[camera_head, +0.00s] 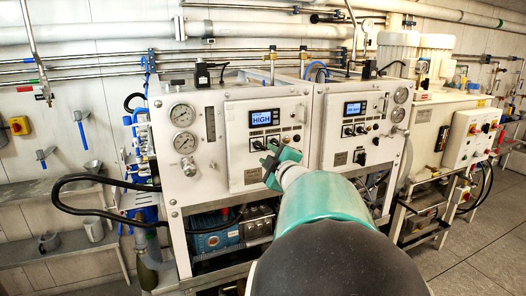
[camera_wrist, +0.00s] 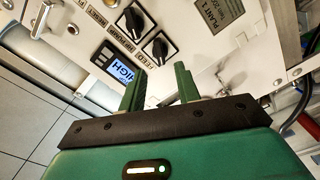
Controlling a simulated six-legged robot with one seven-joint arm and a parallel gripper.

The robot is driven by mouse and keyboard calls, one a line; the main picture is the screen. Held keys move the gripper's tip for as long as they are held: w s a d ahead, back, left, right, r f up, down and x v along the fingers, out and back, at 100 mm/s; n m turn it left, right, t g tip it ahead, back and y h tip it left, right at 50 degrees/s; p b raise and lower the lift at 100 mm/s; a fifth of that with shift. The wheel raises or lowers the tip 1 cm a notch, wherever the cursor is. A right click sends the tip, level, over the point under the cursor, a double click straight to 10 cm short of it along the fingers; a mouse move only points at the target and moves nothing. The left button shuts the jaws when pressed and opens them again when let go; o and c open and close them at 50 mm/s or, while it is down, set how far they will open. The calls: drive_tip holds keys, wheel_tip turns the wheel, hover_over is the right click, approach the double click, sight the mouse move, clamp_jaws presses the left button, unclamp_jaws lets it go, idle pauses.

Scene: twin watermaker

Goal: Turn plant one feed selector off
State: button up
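The plant one panel (camera_head: 266,145) is the left white panel, with a lit display reading HIGH (camera_head: 262,118). In the wrist view its PLANT 1 plate (camera_wrist: 217,12) shows at the top. Two black rotary selectors show there, one farther up (camera_wrist: 132,22) and one nearer (camera_wrist: 160,48). The nearer selector lies just beyond the fingertips, apparently untouched. In the head view my gripper (camera_head: 277,165) covers part of the panel's lower right.
A similar panel (camera_head: 350,132) with its own display and selectors stands to the right. Pressure gauges (camera_head: 183,128) sit at the left. A black hose (camera_head: 85,180) loops out at left. A white control box (camera_head: 475,140) stands far right. Grey floor is clear at the right.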

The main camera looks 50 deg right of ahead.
drive_tip(key=v, duration=0.7)
drive_tip(key=shift+s, duration=0.15)
drive_tip(key=w+a+f+m+g+y, duration=0.1)
drive_tip(key=w+a+f+m+g, duration=0.15)
drive_tip(key=a, duration=0.65)
drive_tip(key=w+a+f+m+g+y, duration=0.2)
drive_tip(key=w+a+f+m, duration=0.15)
drive_tip(key=a, duration=0.55)
drive_tip(key=s+a+f+g+y, duration=0.1)
drive_tip(key=s+a+f+y, duration=0.1)
drive_tip(key=a, duration=0.6)
drive_tip(key=s+a+f+g+y, duration=0.2)
drive_tip(key=s+a+f, duration=0.1)
drive_tip(key=a, duration=0.5)
drive_tip(key=s+a+f+g+y, duration=0.2)
drive_tip(key=s+a+f, duration=0.1)
drive_tip(key=a, duration=0.5)
drive_tip(key=shift+s, duration=0.2)
drive_tip(key=shift+d+f, duration=0.1)
drive_tip(key=shift+d, duration=0.2)
